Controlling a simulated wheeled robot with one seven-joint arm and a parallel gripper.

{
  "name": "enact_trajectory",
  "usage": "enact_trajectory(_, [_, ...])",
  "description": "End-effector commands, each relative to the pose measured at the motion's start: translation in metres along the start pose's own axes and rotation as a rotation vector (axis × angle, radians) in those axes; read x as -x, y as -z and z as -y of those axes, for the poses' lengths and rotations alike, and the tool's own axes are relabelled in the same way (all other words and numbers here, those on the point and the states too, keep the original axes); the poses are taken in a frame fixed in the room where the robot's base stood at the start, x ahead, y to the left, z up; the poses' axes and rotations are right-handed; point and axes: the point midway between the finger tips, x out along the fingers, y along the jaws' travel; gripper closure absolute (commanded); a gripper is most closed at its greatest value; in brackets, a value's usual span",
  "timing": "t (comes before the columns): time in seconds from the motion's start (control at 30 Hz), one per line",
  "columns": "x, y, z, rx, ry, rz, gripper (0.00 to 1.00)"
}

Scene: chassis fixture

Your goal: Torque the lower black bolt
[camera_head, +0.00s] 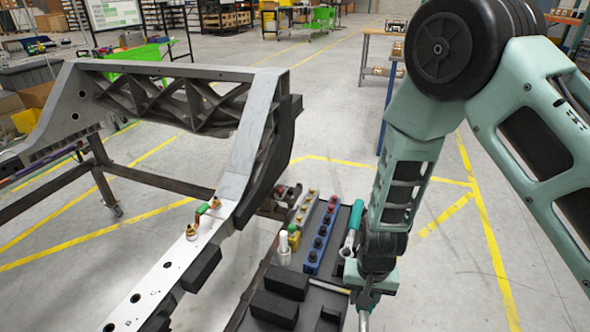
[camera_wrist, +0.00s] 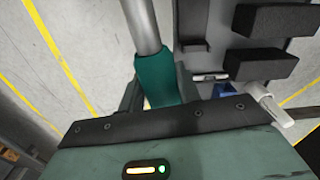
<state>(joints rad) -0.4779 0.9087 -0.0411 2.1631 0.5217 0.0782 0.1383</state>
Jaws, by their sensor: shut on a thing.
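My gripper (camera_head: 366,288) is low at the right of the parts tray in the head view, pointing down. It is shut on a tool with a teal handle (camera_wrist: 155,80) and a grey metal shaft (camera_wrist: 143,25); the shaft also shows below the gripper in the head view (camera_head: 363,320). The tool's working end is out of view. Several black bolts (camera_head: 320,243) stand in a blue rack (camera_head: 312,262), with a red one at its far end. The chassis beam (camera_head: 175,270) at left carries brass bolts (camera_head: 191,231) and a green one (camera_head: 201,209). I cannot tell which black bolt is the lower one.
The tray (camera_head: 256,292) also holds black blocks (camera_head: 287,281), a white-topped piece (camera_head: 284,243), a yellow piece (camera_head: 294,236) and another teal-handled tool (camera_head: 353,222) close beside my arm. The chassis frame (camera_head: 247,130) rises at the left. Floor right of the tray is clear.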

Motion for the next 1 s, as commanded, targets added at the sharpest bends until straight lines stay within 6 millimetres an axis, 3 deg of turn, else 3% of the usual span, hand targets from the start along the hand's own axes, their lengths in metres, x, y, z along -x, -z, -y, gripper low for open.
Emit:
enact_trajectory(0.2, [0.029,0.043,-0.072,0.087,0.001,-0.003,1.00])
enact_trajectory(0.4, [0.045,0.061,-0.125,0.159,-0.003,-0.004,1.00])
enact_trajectory(0.5, [0.050,0.065,-0.142,0.184,-0.005,-0.004,1.00])
enact_trajectory(0.7, [0.053,0.068,-0.155,0.207,-0.006,-0.003,1.00])
enact_trajectory(1.0, [0.053,0.068,-0.156,0.207,-0.007,-0.003,1.00])
